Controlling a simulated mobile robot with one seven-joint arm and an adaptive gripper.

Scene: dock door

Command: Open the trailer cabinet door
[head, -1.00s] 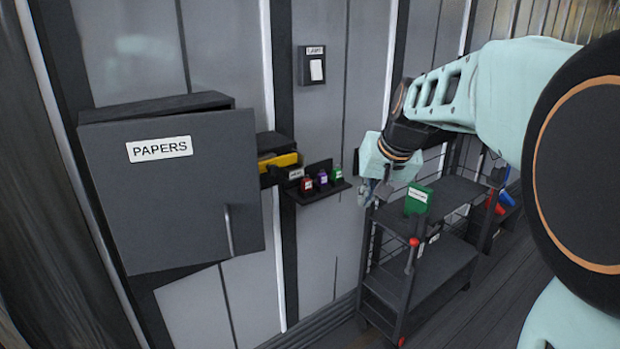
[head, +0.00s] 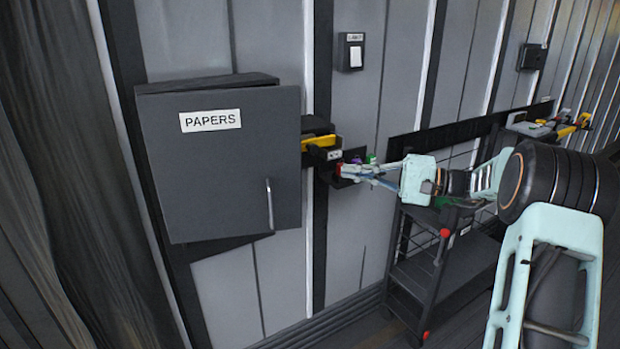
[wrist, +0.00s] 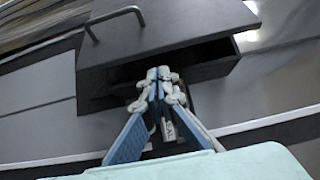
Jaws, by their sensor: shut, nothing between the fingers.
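The grey cabinet door (head: 220,160) bears a PAPERS label (head: 210,120) and has a vertical bar handle (head: 269,204) near its lower right. The door stands slightly ajar at an angle to the cabinet body (head: 205,83). The wrist view shows the door (wrist: 165,35), its handle (wrist: 115,20) at the upper left and a dark gap between door and cabinet. My gripper (head: 345,172) is right of the cabinet, in front of the small shelf, pointing left. It is shut and empty, apart from the handle. Its fingertips (wrist: 158,78) show just below the door edge in the wrist view.
A small shelf (head: 326,178) with little bottles is partly hidden by my gripper. A holder with a yellow item (head: 319,142) sits beside the cabinet. A dark cart (head: 425,268) with a red knob stands below my arm. A switch box (head: 351,52) is on the wall above.

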